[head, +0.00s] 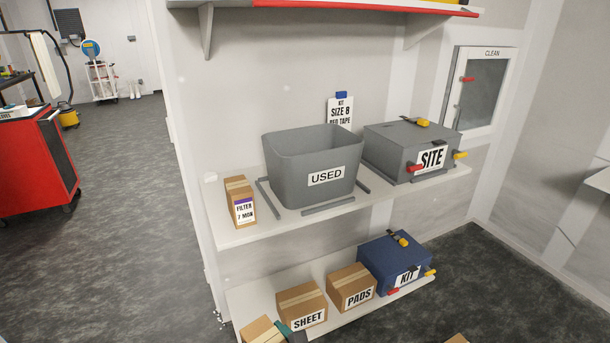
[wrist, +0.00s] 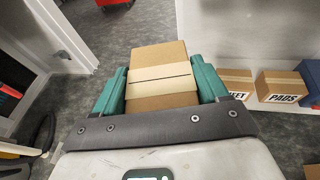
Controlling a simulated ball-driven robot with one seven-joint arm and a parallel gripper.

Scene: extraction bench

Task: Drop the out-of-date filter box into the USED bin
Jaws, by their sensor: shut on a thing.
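My gripper (wrist: 158,72) is shut on a cardboard box (wrist: 157,53) with a pale tape band, its green fingers on both sides. No label shows on this box. At the bottom edge of the head view, a box (head: 260,330) with a green finger (head: 290,335) beside it shows, below and left of the bin. The grey USED bin (head: 327,177) stands open-topped on the upper shelf; its floor is hidden. A small box labelled FILTER 7 MON (head: 240,203), with a purple strip, stands upright left of the bin.
The grey SITE case (head: 405,148) stands right of the bin, and low grey rails (head: 328,207) lie around the bin. The lower shelf holds SHEET (head: 302,304), PADS (head: 351,289) and the blue KIT case (head: 395,265). A red shelf edge (head: 350,7) overhangs above. Floor at left is open.

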